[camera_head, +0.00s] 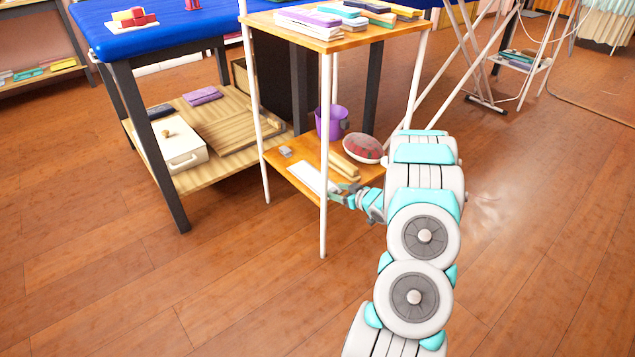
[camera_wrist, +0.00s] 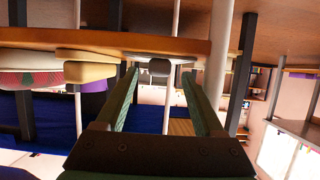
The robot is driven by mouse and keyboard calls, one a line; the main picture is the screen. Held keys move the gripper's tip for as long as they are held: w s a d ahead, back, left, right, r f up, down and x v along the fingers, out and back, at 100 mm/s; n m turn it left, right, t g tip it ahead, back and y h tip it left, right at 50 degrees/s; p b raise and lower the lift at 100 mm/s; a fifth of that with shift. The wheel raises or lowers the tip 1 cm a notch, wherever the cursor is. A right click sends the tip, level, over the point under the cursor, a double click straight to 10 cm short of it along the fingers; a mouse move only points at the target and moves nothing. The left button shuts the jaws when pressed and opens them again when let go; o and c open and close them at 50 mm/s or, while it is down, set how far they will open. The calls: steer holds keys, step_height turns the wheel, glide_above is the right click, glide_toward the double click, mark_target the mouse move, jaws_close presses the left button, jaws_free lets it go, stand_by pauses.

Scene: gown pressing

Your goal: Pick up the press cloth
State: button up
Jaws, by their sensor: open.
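A flat white piece that looks like the press cloth (camera_head: 312,179) lies on the lower shelf of the small wooden stand, near its front edge. I cannot be sure it is the cloth, and I cannot make it out in the wrist view. My gripper (camera_head: 341,194) is at that shelf's front right, close to the white piece and beside the front white post. In the wrist view my gripper (camera_wrist: 165,95) is open, its two fingers apart with nothing held. A small grey object (camera_wrist: 158,67) shows beyond them, at the shelf; it also shows in the head view (camera_head: 286,151).
The lower shelf (camera_head: 277,170) also bears wooden blocks (camera_head: 344,167), a red-checked pad (camera_head: 362,149) and a purple bucket (camera_head: 330,122). White posts (camera_head: 324,215) frame the stand. Folded cloths (camera_head: 309,22) lie on its top. A blue-topped table (camera_head: 180,25) stands behind left. Front floor is clear.

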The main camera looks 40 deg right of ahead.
steer(key=shift+x, duration=0.8)
steer(key=shift+d, duration=0.1)
jaws_close()
